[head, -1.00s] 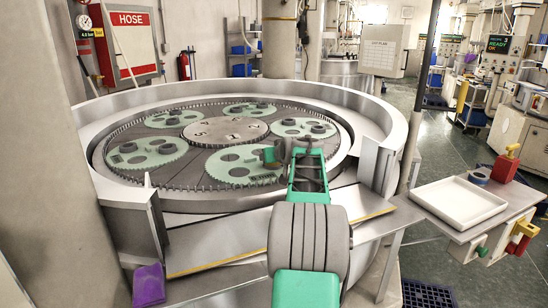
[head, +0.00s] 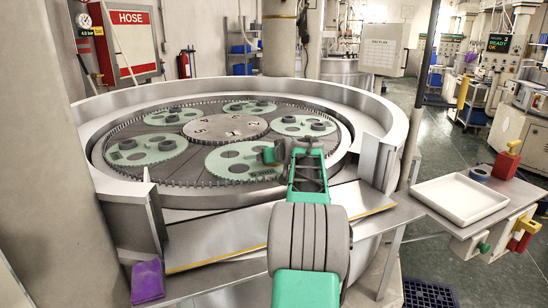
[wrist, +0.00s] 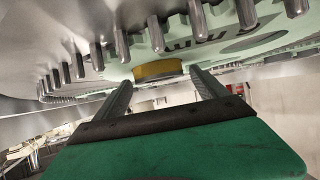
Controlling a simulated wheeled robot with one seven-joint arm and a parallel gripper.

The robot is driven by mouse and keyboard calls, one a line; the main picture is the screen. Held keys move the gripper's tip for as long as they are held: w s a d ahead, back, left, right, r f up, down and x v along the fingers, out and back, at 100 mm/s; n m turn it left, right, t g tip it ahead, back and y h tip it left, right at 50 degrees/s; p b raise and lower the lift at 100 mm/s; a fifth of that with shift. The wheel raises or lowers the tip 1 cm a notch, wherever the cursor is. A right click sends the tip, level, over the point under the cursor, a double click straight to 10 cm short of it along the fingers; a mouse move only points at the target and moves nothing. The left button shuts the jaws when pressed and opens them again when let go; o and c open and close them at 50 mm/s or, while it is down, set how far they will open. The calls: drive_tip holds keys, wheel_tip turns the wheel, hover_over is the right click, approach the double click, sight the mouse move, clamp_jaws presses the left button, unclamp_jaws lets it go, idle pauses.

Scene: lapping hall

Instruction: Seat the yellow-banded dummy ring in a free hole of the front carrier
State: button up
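The front carrier (head: 212,162) is a pale green toothed disc with several holes, on the near side of the round machine. My gripper (head: 272,156) is low over its right part in the head view. In the wrist view my gripper (wrist: 162,79) is open, its two dark fingers apart. The yellow-banded ring (wrist: 158,70) shows just beyond and between the fingertips, against the carrier's green face, with a gap on each side. Whether it is seated in a hole cannot be told. In the head view I cannot make it out; my arm covers that area.
Other green carriers hold dark rings, such as the left carrier (head: 147,152). A raised metal rim (head: 110,180) surrounds them, with upright pins along the toothed edge. A purple block (head: 148,281) lies at front left. A white tray (head: 460,200) stands on the right side table.

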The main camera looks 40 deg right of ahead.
drive_tip(key=shift+o, duration=0.3)
drive_tip(key=shift+f, duration=0.2)
drive_tip(key=b+v, duration=0.2)
drive_tip(key=v, duration=0.6)
drive_tip(key=shift+r, duration=0.1)
